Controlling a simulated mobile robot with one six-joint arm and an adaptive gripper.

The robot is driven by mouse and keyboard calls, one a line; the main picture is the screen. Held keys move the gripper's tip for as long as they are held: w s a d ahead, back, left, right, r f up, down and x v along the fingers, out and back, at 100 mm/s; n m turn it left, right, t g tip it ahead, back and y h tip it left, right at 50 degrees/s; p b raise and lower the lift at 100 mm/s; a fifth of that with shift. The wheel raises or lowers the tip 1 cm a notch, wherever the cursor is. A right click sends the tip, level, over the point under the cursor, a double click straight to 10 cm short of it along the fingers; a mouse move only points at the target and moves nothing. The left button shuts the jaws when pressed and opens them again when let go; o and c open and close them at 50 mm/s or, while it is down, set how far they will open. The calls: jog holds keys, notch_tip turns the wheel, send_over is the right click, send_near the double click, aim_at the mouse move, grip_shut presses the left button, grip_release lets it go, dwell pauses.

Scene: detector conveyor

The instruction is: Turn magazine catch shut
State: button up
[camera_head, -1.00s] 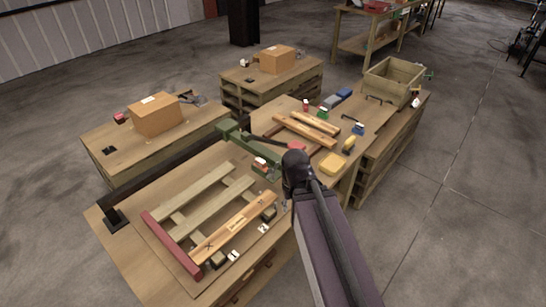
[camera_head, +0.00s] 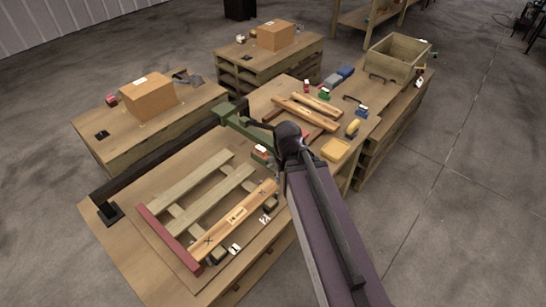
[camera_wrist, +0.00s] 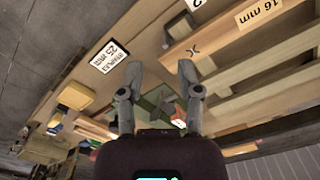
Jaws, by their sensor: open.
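My gripper is open and empty in the wrist view (camera_wrist: 160,72), its two grey fingers apart. Beyond and between the fingers lies a green tool part (camera_wrist: 152,103) with a small red-orange piece (camera_wrist: 178,117) beside it. In the head view a green tool body (camera_head: 229,113) stands at the black rail's end, and a red-and-white piece (camera_head: 260,152) is by my arm. My arm covers part of this area, and the gripper's tips are hidden there. I cannot tell which part is the magazine catch. A sign reading "STAPLES 25 mm" (camera_wrist: 109,56) shows in the wrist view.
A slatted wooden frame with a red end bar (camera_head: 166,245) lies on the near bench (camera_head: 118,240). A black rail (camera_head: 160,158) runs along the back.

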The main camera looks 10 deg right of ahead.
jog(key=w+r+m+p, duration=0.3)
jog(key=w+m, duration=0.2)
jog(key=w, duration=0.3)
jog(key=w+r+m+p, duration=0.3)
jog(key=w+m, duration=0.2)
jog(key=w, duration=0.3)
jog(key=shift+a+r+m+p, duration=0.35)
jog(key=shift+m, duration=0.05)
jog(key=shift+f, duration=0.2)
notch_tip(320, 180, down, 13)
jog(key=b, duration=1.3)
jog(key=shift+f+b, duration=0.2)
jog(key=shift+b, duration=0.2)
